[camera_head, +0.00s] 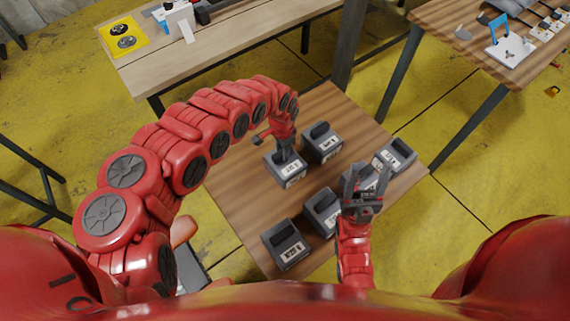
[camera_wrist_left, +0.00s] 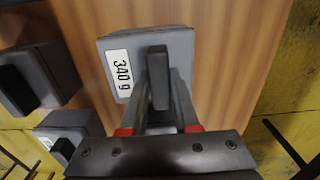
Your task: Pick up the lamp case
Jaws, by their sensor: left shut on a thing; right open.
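Several grey cases with black top handles and white labels stand on a wooden table (camera_head: 240,205). I cannot tell which of them, if any, is the lamp case. My left gripper (camera_head: 284,150) is shut on the handle of one grey case (camera_head: 289,176). The left wrist view shows this held case (camera_wrist_left: 176,48) with a "340 g" label and its handle between the fingers (camera_wrist_left: 160,95). I cannot tell whether it is off the table. My right gripper (camera_head: 367,180) is open, above or in front of another grey case that it partly hides.
Other grey cases stand close by: one behind the held one (camera_head: 323,147), one at the right edge (camera_head: 395,156), two nearer (camera_head: 319,211) (camera_head: 285,246). A workbench (camera_head: 240,50) stands behind, another table (camera_head: 450,22) at the upper right.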

